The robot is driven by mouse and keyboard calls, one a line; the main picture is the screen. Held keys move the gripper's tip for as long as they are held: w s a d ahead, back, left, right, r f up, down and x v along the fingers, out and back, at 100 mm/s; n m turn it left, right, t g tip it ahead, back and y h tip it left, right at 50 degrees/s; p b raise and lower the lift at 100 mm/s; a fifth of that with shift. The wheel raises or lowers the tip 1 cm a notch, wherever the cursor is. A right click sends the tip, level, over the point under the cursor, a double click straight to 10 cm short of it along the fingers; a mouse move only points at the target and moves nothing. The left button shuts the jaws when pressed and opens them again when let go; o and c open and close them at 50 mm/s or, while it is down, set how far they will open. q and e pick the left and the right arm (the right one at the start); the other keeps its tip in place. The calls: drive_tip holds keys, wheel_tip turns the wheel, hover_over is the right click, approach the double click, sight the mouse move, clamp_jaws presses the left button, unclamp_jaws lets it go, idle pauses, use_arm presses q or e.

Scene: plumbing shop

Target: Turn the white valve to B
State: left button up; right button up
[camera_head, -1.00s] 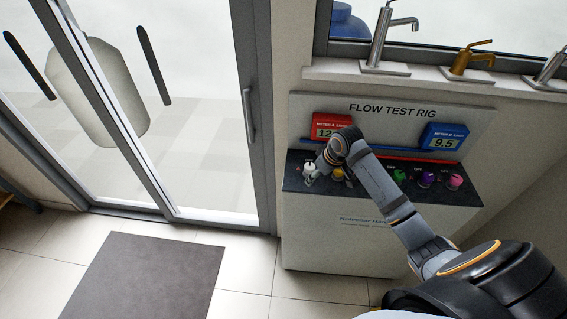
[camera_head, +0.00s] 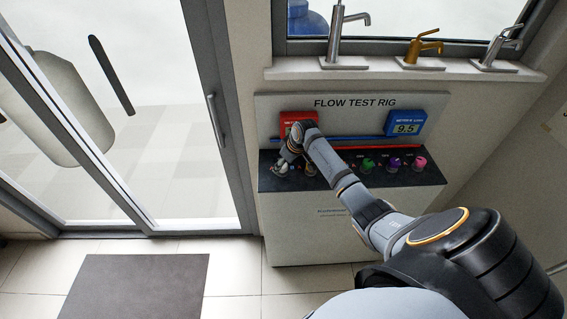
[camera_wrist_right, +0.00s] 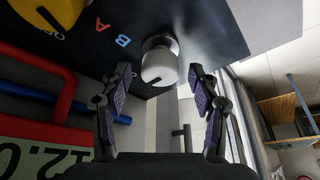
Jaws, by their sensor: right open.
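The white valve (camera_head: 280,169) is at the left end of the dark panel on the flow test rig, partly hidden by my right gripper (camera_head: 286,160) in the head view. In the right wrist view the white knob (camera_wrist_right: 159,66) sits on a silver collar, ahead of and between the open fingers of my right gripper (camera_wrist_right: 159,84). I see a gap on both sides of the knob. A blue letter B (camera_wrist_right: 123,40) and a red letter A (camera_wrist_right: 101,24) are printed beside it. My left gripper is not in view.
A yellow knob (camera_wrist_right: 48,12) is beside the white one. Green (camera_head: 367,164), purple (camera_head: 393,163) and pink (camera_head: 419,163) knobs line the panel to the right. Red and blue pipes run behind, with a red meter (camera_head: 298,120) and a blue meter (camera_head: 405,123) reading 9.5.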

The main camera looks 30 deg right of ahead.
drive_tip(key=shift+w+f, duration=0.1)
drive_tip(key=shift+f, duration=0.1)
drive_tip(key=shift+c, duration=0.3)
drive_tip(key=c, duration=1.1)
drive_tip(key=shift+a+r+m+p, duration=0.2)
drive_tip(key=shift+m+p, duration=0.4)
drive_tip(key=shift+p, duration=0.4)
drive_tip(key=m+h+p, duration=0.2)
drive_tip(key=m+p, duration=0.2)
drive_tip(key=m+h+p, duration=0.1)
drive_tip(key=m, duration=0.1)
drive_tip(key=shift+a+m, duration=0.1)
drive_tip(key=shift+m, duration=0.3)
drive_tip(key=shift+w+f+m+g+h+p, duration=0.15)
drive_tip(key=shift+m+g+h, duration=0.15)
drive_tip(key=shift+m, duration=0.65)
drive_tip(key=shift+s+m+g+h+p, duration=0.15)
drive_tip(key=shift+m+h, duration=0.25)
drive_tip(key=shift+m, duration=0.55)
drive_tip(key=shift+w, duration=0.1)
